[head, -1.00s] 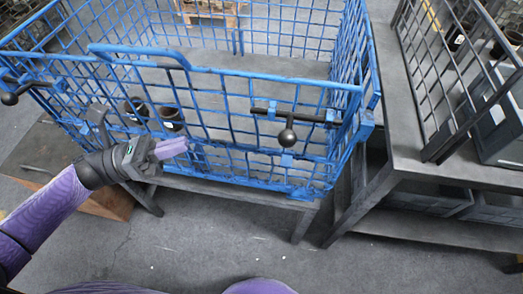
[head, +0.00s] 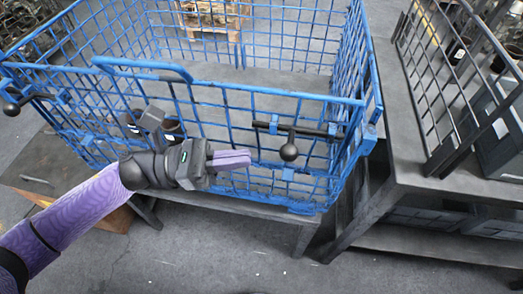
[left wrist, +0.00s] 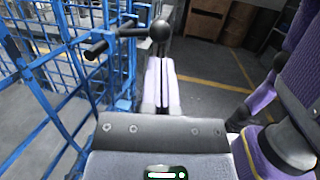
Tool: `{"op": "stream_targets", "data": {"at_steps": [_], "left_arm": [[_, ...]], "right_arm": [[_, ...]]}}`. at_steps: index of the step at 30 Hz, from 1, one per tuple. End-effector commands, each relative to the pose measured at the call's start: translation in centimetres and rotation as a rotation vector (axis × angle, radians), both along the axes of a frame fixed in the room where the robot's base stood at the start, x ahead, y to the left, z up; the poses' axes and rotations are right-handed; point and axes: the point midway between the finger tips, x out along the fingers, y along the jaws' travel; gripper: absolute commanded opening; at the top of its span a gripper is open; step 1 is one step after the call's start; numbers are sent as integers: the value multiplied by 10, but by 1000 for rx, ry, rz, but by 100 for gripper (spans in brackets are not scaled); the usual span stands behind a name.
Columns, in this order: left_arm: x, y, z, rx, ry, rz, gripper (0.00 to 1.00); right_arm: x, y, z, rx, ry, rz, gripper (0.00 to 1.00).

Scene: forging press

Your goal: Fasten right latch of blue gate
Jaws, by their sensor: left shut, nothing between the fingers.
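The blue gate (head: 232,97) is the front wall of a blue mesh crate. Its right latch is a black bar with a ball knob (head: 289,152) on a short stem, near the gate's right end. The knob hangs on the front side of the mesh. My left gripper (head: 246,160) is shut and empty, just left of the knob and in front of the mesh, apart from it in the head view. In the left wrist view the latch knob (left wrist: 160,31) shows beyond my purple fingertips (left wrist: 160,62). My right gripper is not in view.
The left latch knob (head: 11,108) is at the gate's left end. A grey table (head: 420,176) with a black mesh panel (head: 440,80) stands at the right. Open floor lies in front.

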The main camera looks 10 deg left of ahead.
Motion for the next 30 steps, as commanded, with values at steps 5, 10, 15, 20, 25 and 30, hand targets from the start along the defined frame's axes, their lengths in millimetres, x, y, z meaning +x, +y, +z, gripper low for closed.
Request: {"op": "stream_targets", "data": {"at_steps": [5, 10, 15, 20, 25, 30], "left_arm": [[5, -27, 6, -2, -2, -2, 0], [7, -38, 8, 0, 0, 0, 0], [7, -39, 8, 0, 1, 0, 0], [7, -40, 8, 0, 1, 0, 0], [7, -66, 8, -2, 2, -2, 0], [6, -84, 8, -1, 1, 0, 0]], "right_arm": [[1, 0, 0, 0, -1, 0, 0], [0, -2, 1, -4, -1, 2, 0], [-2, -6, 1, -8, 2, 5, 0], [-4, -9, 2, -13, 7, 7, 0], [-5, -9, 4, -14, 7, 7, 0], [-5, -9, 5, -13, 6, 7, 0]]}}
